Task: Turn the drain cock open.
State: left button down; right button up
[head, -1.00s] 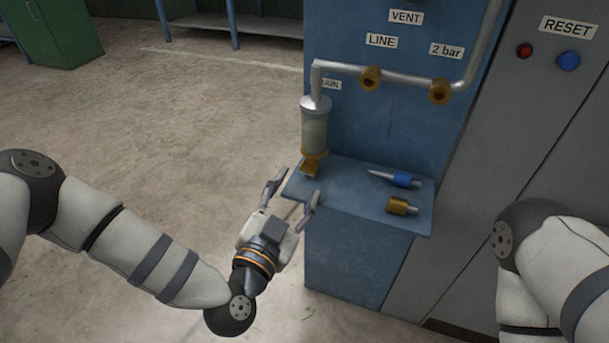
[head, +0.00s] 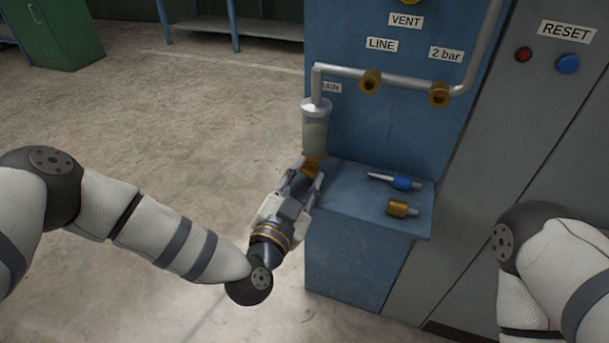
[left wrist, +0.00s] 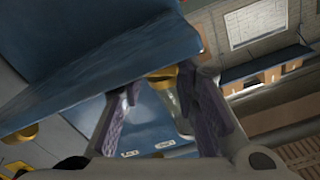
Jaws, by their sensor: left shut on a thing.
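The drain cock (head: 314,158) is a brass piece at the bottom of a clear, upright bowl (head: 316,130), under a partly covered DRAIN label. My left gripper (head: 309,172) is at the cock from below and in front, shut on it. The gripper hides much of the cock in the head view. In the left wrist view the brass cock (left wrist: 163,76) shows between the two dark fingers (left wrist: 158,84), with the bowl beyond it. My right gripper is out of view; only part of the right arm shows.
A blue shelf (head: 350,180) juts out just right of the cock. A blue-banded tool (head: 402,182) and a loose brass fitting (head: 398,208) lie on it. A grey pipe (head: 410,82) with brass fittings runs above. The floor to the left is open.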

pick_arm(q)
jog(key=shift+r+m+p, duration=0.2)
jog(key=shift+m+p, duration=0.25)
jog(key=shift+m, duration=0.05)
jog(key=shift+f, duration=0.2)
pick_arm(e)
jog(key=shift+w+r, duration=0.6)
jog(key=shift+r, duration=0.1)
pick_arm(q)
jog(key=c, duration=1.2)
grip_release()
jog(key=shift+c, duration=0.2)
jog(key=shift+s, duration=0.1)
